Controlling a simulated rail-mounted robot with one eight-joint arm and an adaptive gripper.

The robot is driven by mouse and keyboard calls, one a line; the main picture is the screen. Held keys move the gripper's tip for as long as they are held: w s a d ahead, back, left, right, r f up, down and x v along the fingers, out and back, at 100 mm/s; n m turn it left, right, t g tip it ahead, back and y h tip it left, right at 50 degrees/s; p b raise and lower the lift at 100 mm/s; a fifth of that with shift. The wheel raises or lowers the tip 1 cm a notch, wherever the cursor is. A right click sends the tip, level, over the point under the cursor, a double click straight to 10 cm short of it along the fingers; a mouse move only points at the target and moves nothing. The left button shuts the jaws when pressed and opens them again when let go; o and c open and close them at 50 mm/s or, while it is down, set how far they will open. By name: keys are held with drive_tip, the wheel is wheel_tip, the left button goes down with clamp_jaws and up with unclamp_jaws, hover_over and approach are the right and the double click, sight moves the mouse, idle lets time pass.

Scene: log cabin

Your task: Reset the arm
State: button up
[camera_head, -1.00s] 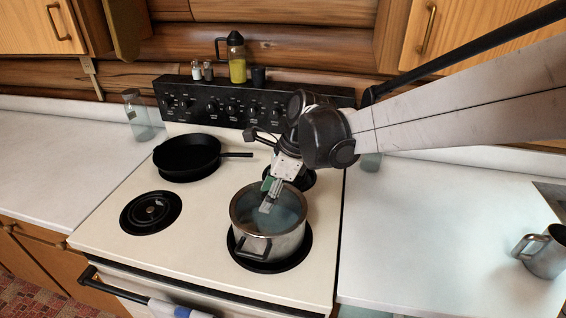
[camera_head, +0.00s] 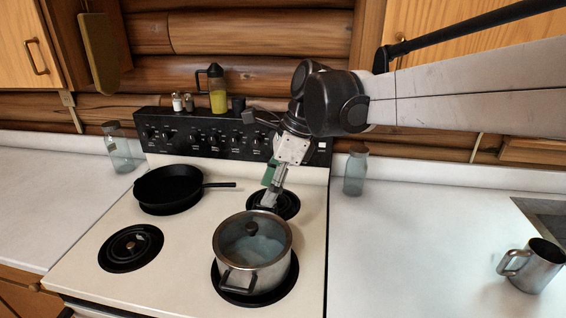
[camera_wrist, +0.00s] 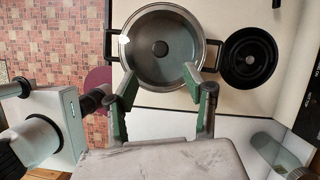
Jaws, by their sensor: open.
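My gripper (camera_head: 271,190) hangs from the arm above the stove, behind and above the steel pot (camera_head: 252,275). In the wrist view its two fingers (camera_wrist: 162,88) are spread apart with nothing between them. The pot stands on the front right burner, and its glass lid (camera_head: 268,243) with a dark knob (camera_head: 250,229) rests on top. In the wrist view the lid knob (camera_wrist: 160,48) shows beyond the fingertips, apart from them.
A black frying pan (camera_head: 168,187) sits on the back left burner. The front left burner (camera_head: 131,247) is bare. A glass jar (camera_head: 355,172) and a steel mug (camera_head: 536,267) stand on the right counter. A yellow bottle (camera_head: 217,92) and shakers stand on the stove's back panel.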

drive_tip(key=s+d+f+n+t+h, duration=0.1)
drive_tip(key=s+d+f+n+t, duration=0.1)
drive_tip(key=s+d+n, duration=0.3)
drive_tip(key=s+d+f+n+t+h+b, duration=0.1)
drive_tip(key=s+d+n, duration=0.4)
drive_tip(key=d, duration=0.8)
drive_tip(key=s+d+f+n+t+h+b, duration=0.1)
drive_tip(key=s+d+f+n+t, duration=0.3)
drive_tip(key=d, duration=0.5)
drive_tip(key=shift+s+d+n+t+h, duration=0.3)
drive_tip(key=shift+s+n+t+h, duration=0.3)
drive_tip(key=shift+s+n, duration=0.5)
drive_tip(key=shift+w, duration=0.1)
